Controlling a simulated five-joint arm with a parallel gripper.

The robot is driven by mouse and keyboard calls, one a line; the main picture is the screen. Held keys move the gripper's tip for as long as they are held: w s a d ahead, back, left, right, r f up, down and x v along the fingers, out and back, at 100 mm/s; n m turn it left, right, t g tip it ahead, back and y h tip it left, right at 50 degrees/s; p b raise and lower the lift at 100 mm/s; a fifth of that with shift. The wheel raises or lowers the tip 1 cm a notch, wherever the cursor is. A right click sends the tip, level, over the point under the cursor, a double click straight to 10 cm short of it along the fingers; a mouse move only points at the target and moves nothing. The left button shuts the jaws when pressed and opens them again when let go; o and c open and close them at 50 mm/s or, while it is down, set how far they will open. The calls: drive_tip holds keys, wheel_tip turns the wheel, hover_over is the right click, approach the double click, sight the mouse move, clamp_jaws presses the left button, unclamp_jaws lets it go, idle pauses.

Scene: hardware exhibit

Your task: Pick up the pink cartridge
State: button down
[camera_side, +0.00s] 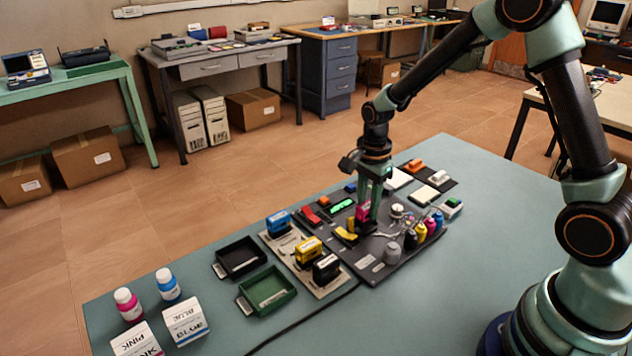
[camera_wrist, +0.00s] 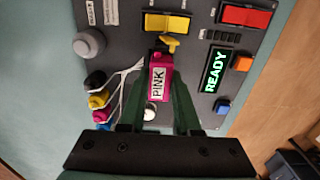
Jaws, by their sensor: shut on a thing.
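The pink cartridge (camera_wrist: 160,84) is a small pink block with a white PINK label. In the wrist view it stands between the two fingers of my gripper (camera_wrist: 164,100), which are closed on its sides. In the side view the pink cartridge (camera_side: 363,211) shows at the fingertips of my gripper (camera_side: 367,205), over the dark panel (camera_side: 385,250). Its lower end is partly hidden, so I cannot tell whether it touches the panel.
On the panel are a green READY display (camera_wrist: 213,70), yellow (camera_wrist: 165,24) and red (camera_wrist: 246,15) switches, and several small bottles with tubes (camera_wrist: 98,98). Blue, yellow and black cartridges stand on a plate (camera_side: 283,245) left of it. Black (camera_side: 240,257) and green (camera_side: 266,290) trays lie further left.

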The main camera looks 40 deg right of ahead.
sight(368, 204)
drive_tip(key=shift+r, duration=2.35)
